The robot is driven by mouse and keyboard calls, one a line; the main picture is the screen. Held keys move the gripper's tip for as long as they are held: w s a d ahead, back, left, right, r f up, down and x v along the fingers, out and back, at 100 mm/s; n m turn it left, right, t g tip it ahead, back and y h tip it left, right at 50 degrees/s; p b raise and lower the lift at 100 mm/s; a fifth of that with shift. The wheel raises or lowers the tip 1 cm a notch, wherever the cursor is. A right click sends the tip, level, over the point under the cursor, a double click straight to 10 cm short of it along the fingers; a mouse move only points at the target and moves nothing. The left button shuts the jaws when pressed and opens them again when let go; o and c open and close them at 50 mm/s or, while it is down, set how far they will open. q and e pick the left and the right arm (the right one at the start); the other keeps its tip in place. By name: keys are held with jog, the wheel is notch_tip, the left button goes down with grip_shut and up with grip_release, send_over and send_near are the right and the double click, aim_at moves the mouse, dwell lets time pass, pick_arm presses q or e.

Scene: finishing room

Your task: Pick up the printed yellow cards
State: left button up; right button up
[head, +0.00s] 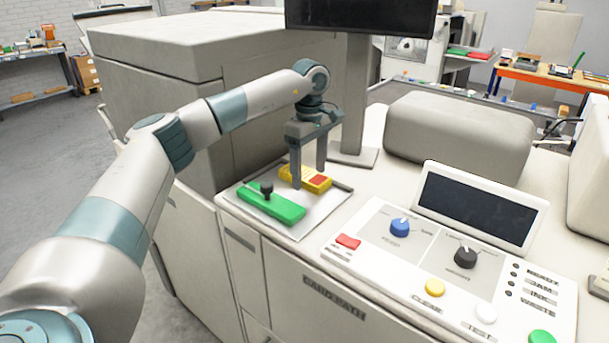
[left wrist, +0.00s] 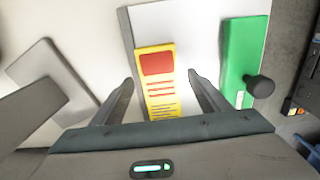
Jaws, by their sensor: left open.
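The printed yellow cards (head: 306,178) lie as a small stack with a red block printed on top, on a light tray (head: 300,229) on the machine top. The yellow cards (left wrist: 158,90) also show in the left wrist view, between the fingers. My left gripper (head: 309,178) is open and points down over the yellow cards, one finger to each side. Its fingers (left wrist: 161,82) show no contact with the cards in the wrist view. The lower end of the yellow stack is hidden behind the gripper body there. My right gripper is in neither view.
A green block (head: 271,204) with a black knob lies beside the yellow cards on the same tray. A monitor post (head: 354,110) stands close behind my gripper. A control panel (head: 400,262) with knobs, buttons and a tilted screen (head: 478,207) is at the right.

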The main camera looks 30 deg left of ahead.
pick_arm(q)
jog(key=shift+c, duration=0.6)
jog(key=c, duration=1.2)
jog(key=shift+c, duration=0.2)
